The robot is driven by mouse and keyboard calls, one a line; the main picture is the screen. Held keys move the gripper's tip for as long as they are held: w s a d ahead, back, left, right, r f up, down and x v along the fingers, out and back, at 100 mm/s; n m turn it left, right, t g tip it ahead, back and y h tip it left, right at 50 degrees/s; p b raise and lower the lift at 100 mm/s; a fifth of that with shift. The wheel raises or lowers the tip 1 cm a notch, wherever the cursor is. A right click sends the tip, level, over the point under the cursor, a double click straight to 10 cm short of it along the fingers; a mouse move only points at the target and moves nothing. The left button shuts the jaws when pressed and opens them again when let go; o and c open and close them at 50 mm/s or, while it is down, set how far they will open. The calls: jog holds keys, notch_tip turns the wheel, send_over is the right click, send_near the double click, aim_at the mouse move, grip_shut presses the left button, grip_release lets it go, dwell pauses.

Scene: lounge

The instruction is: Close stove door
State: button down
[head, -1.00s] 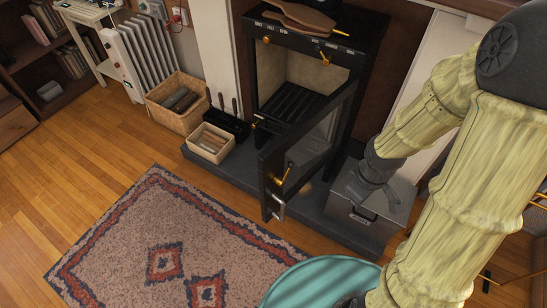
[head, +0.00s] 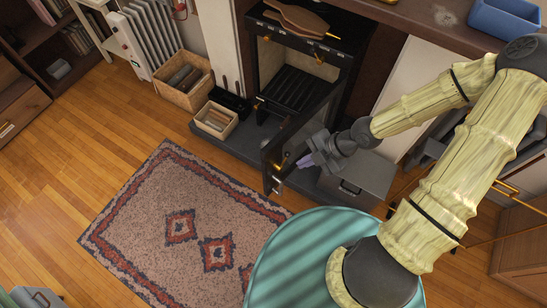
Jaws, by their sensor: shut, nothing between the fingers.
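A grey metal box (head: 356,184) sits on the hearth right of the door, below my arm. A small basket (head: 216,120) and a larger wicker basket (head: 183,82) stand left of the stove. The patterned rug (head: 186,203) and wooden floor in front are open.

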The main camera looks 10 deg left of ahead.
jog(key=shift+f, duration=0.2)
jog(key=b, duration=0.4)
send_over(273, 164)
jog(key=s, duration=0.3)
notch_tip(273, 164, down, 8)
jog(key=shift+s+d+r, duration=0.15)
jog(key=shift+s+d, duration=0.05)
jog(key=shift+d, duration=0.2)
